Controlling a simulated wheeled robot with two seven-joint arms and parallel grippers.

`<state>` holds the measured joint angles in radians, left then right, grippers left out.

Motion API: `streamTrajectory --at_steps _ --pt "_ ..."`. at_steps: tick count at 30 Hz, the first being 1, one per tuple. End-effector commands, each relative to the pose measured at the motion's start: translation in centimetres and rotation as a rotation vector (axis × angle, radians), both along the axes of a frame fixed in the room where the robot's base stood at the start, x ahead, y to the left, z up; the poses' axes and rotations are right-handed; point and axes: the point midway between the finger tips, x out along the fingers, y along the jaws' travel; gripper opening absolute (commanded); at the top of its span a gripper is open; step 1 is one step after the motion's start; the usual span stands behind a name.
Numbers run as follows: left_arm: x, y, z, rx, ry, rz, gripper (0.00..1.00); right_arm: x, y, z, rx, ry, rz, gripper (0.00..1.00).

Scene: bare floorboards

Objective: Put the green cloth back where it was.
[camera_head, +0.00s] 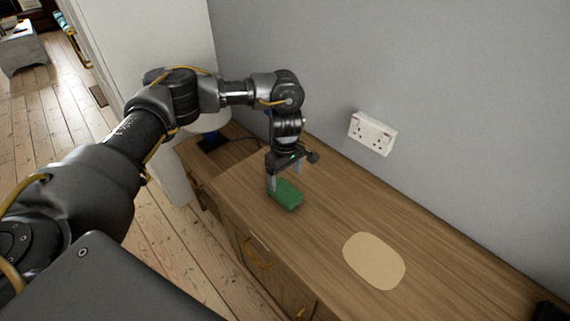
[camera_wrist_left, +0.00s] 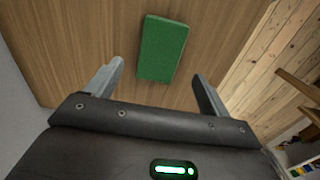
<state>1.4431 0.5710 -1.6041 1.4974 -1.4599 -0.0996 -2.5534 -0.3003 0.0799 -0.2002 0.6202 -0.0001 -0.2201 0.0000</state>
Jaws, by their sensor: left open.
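The green cloth (camera_head: 287,196) is a small folded block lying on the wooden cabinet top. My left gripper (camera_head: 285,180) points down at it from just above. In the left wrist view the cloth (camera_wrist_left: 162,48) lies ahead of and between the two spread fingers of my left gripper (camera_wrist_left: 159,80), with nothing held between them. I cannot tell the exact gap between the fingertips and the cloth. My right gripper is in neither view.
A tan rounded mat (camera_head: 374,261) lies on the cabinet top (camera_head: 335,215), right of the cloth. A grey wall with a white double socket (camera_head: 372,133) runs behind. A dark object (camera_head: 550,311) sits at the lower right. Bare wood lies between cloth and mat.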

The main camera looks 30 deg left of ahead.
Motion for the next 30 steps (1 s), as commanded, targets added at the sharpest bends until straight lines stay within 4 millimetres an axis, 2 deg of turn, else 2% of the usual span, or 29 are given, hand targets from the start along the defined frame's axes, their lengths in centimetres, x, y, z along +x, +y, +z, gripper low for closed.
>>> streamTrajectory --at_steps 3,9,14,30 --pt "0.1 0.0 2.3 0.001 -0.003 -0.003 0.81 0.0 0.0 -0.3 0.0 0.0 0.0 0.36" --pt "0.0 0.0 4.5 0.001 0.0 -0.002 0.81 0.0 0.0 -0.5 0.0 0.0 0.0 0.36" --pt "0.0 0.0 5.1 0.001 0.0 0.0 0.81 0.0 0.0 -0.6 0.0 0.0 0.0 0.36" --pt "0.0 0.0 5.1 0.0 0.001 0.0 0.81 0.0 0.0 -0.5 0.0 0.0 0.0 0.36"
